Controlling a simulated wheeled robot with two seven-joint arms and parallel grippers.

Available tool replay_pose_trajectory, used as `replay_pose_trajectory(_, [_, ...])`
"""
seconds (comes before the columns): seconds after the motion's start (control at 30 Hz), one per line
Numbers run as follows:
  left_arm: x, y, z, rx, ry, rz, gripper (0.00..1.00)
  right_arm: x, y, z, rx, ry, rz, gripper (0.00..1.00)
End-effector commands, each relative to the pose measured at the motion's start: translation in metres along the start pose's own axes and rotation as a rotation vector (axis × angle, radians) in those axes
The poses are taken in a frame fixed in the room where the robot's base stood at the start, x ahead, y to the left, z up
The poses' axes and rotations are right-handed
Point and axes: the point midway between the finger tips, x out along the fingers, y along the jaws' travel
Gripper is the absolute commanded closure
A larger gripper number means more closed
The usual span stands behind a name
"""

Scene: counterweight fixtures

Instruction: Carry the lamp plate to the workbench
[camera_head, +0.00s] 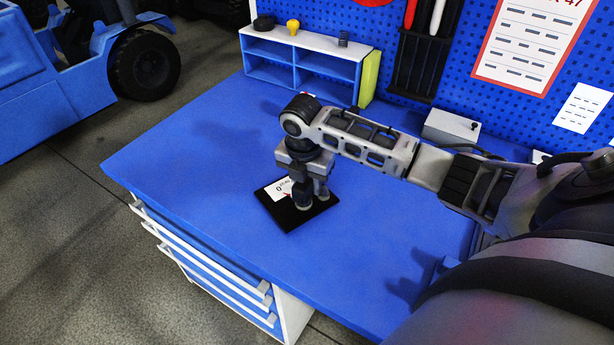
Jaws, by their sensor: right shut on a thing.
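A black square plate (281,214) with a white label lies flat on, or just over, the blue top of the workbench (200,160), near its front edge. I take it for the lamp plate. The label has dark lettering and is partly covered by the gripper. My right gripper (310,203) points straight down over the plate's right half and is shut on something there. Its fingertips hide the part it grips. Whether the plate touches the bench top I cannot tell. My left gripper is not in view.
A blue and white shelf unit (300,62) stands at the back of the bench, with a yellow knob-like item (293,27) on top. A grey box (451,127) sits by the pegboard (560,70). Bench top left of the plate is clear. A blue vehicle (60,80) stands beyond.

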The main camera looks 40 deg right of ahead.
Motion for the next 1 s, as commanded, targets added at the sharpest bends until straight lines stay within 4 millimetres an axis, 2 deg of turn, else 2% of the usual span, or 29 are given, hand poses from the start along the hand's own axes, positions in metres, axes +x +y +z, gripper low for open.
replay_pose_trajectory(0.03, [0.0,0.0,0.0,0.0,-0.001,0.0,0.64,-0.005,0.003,0.002,0.002,-0.004,0.013,1.0])
replay_pose_trajectory(0.23, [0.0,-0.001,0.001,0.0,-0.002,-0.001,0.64,-0.003,0.003,0.002,0.002,-0.004,0.012,1.0])
replay_pose_trajectory(0.27, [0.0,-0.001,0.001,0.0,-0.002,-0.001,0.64,0.002,0.0,-0.001,0.0,0.001,-0.001,0.58])
replay_pose_trajectory(0.3, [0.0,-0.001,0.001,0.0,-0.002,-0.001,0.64,0.002,0.0,-0.001,0.0,0.001,-0.001,0.47])
replay_pose_trajectory(0.33, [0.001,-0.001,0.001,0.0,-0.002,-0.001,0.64,0.002,0.0,-0.001,0.0,0.001,-0.001,0.45])
replay_pose_trajectory(0.63, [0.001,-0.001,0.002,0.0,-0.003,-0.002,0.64,0.0,0.0,0.002,0.002,-0.004,0.0,0.45])
replay_pose_trajectory(0.73, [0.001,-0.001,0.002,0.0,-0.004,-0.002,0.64,-0.006,0.0,0.002,0.002,-0.006,0.003,0.45])
replay_pose_trajectory(0.87, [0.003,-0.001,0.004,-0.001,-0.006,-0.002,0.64,-0.026,0.001,0.002,0.0,-0.006,0.005,0.45])
replay_pose_trajectory(1.0, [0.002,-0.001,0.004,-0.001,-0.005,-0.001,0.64,-0.058,0.001,0.001,0.0,-0.004,0.007,0.45])
